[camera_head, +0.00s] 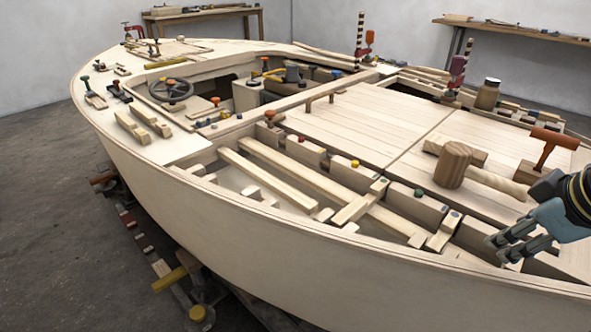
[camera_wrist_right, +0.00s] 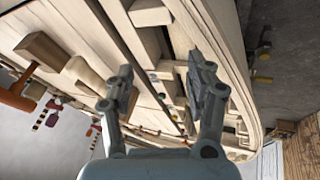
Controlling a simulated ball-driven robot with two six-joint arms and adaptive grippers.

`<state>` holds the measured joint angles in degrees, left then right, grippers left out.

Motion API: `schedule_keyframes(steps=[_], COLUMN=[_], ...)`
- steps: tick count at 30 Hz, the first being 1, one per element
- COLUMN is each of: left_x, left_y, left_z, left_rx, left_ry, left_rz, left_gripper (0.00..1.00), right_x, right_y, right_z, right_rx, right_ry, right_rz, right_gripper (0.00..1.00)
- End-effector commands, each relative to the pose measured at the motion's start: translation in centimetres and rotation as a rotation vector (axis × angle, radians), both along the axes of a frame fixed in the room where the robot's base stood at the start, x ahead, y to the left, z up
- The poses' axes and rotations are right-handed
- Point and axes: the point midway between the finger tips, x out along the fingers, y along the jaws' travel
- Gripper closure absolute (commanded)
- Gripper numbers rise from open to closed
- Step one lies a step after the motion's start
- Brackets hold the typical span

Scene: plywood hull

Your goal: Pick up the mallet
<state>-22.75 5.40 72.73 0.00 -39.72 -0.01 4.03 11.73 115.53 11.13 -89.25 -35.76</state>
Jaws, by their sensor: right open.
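The mallet (camera_head: 453,165) lies on the deck planks at the right of the head view. It has a thick brown wooden head and a pale handle that runs right and toward me. My right gripper (camera_head: 505,246) is at the lower right, nearer to me than the mallet and apart from it. Its fingers are spread and empty, as the right wrist view also shows (camera_wrist_right: 163,85). In that view a brown wooden block at the upper left may be the mallet head, but I cannot tell for sure. My left gripper is not in view.
A red-orange T-shaped tool (camera_head: 553,146) stands just right of the mallet, close to my right arm. The hull's raised rim and open framed compartments lie left of my gripper. The deck planks (camera_head: 365,120) left of the mallet are largely clear.

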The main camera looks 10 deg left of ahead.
Motion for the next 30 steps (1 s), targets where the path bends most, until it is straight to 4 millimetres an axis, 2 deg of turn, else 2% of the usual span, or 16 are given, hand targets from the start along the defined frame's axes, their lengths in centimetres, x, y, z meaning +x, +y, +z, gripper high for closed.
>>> schedule_keyframes(steps=[1,3,6,10,14,21,30], left_x=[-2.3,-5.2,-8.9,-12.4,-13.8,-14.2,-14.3], left_y=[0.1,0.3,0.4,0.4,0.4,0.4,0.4], left_z=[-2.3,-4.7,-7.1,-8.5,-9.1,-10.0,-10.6], left_rx=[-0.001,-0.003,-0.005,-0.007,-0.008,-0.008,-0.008], left_ry=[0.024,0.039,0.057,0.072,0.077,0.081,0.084], left_rz=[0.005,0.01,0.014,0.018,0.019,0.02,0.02], left_gripper=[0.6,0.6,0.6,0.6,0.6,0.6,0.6], right_x=[2.4,5.1,8.2,10.7,11.8,14.0,15.5], right_y=[-0.4,-0.8,-1.4,-1.9,-2.0,-1.8,-1.6], right_z=[1.4,3.0,5.1,7.1,7.6,4.4,1.7], right_rx=[-0.017,-0.043,-0.074,-0.103,-0.113,-0.112,-0.113], right_ry=[-0.025,-0.05,-0.081,-0.108,-0.119,-0.119,-0.118], right_rz=[0.043,0.107,0.182,0.243,0.271,0.272,0.272], right_gripper=[0.45,0.45,0.45,0.45,0.45,0.45,0.45])
